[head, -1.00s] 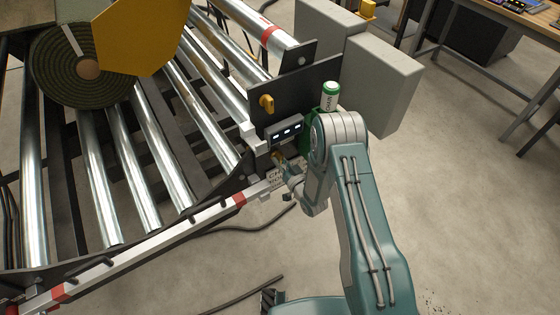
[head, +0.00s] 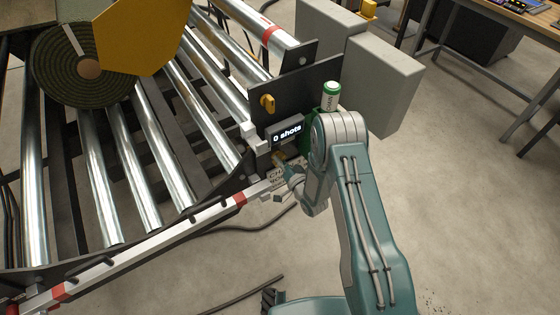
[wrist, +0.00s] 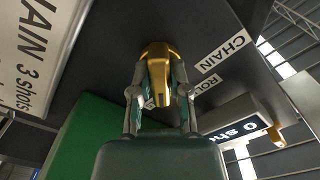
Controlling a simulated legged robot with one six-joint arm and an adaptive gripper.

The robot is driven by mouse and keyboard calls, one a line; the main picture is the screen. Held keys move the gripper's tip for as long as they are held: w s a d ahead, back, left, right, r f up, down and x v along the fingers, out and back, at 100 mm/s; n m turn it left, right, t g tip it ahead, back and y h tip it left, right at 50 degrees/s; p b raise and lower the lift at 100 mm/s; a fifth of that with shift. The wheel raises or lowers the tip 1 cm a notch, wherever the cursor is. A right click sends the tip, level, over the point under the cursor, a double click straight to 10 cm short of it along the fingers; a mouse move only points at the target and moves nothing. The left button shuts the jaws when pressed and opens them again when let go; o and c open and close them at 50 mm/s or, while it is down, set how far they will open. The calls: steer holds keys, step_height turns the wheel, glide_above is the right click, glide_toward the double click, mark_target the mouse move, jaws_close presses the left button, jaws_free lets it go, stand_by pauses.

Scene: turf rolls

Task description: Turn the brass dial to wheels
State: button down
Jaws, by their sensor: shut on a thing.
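The brass dial (wrist: 157,66) sits on a dark panel in the wrist view, between my two fingertips. My gripper (wrist: 160,90) is shut on the dial, one finger on each side. White labels "CHAIN" (wrist: 222,53) and a partly hidden "ROL..." (wrist: 204,87) are right of the dial. Another white label scrap shows behind the fingers. No label reading "wheels" is legible. In the head view my gripper (head: 284,164) is at the low front of the machine's panel, and the dial is mostly hidden. The small display (head: 287,134) above it reads "0 shots".
Metal rollers (head: 145,160) and a turf roll (head: 84,68) lie left. A striped rail (head: 160,229) runs along the front.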

steer(key=shift+d+f, duration=0.1)
steer(key=shift+f, duration=0.15)
steer(key=c, duration=0.6)
jaws_free()
steer(key=shift+r, duration=0.1)
steer(key=v, duration=1.2)
